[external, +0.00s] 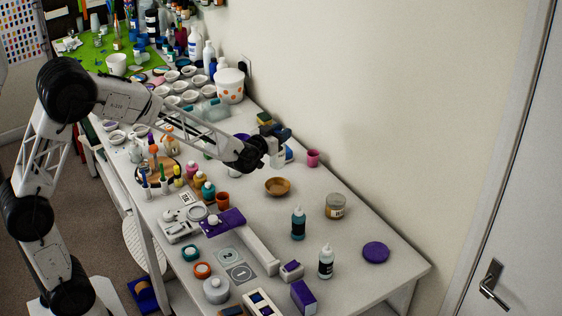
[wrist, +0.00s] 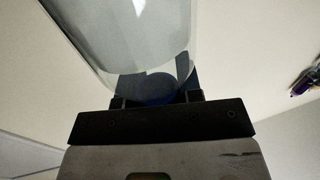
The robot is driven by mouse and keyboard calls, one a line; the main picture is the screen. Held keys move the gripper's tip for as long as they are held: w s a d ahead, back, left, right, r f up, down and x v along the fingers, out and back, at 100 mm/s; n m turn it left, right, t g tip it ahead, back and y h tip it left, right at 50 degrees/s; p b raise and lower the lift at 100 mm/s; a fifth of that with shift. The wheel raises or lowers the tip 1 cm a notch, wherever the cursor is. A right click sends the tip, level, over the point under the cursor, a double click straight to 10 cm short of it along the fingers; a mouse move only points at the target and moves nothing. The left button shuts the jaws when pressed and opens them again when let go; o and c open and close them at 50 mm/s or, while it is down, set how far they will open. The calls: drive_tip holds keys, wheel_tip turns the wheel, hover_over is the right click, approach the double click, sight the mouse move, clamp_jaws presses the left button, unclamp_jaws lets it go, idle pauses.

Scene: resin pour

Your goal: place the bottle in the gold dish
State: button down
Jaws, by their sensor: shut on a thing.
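The gold dish (external: 277,187) is a small round bowl on the white table, and it looks empty. My gripper (external: 277,147) is above the table, behind the dish in the external view. In the wrist view my gripper (wrist: 157,98) is shut on a bottle (wrist: 130,35), whose large, clear, pale body fills the top of the picture. A blue part shows between the fingers. In the external view the arm hides most of the held bottle, and a blue and white patch (external: 289,154) shows beside the fingers.
A pink cup (external: 313,158) stands right of my gripper by the wall. Small paint bottles crowd the left. Bare table surrounds the dish.

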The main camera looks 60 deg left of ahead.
sight(272, 163)
drive_tip(key=shift+f, duration=0.15)
drive_tip(key=shift+f, duration=3.2)
drive_tip(key=shift+f, duration=1.9)
drive_tip(key=c, duration=0.8)
unclamp_jaws()
drive_tip(key=shift+s, duration=0.1)
drive_tip(key=shift+v, duration=3.65)
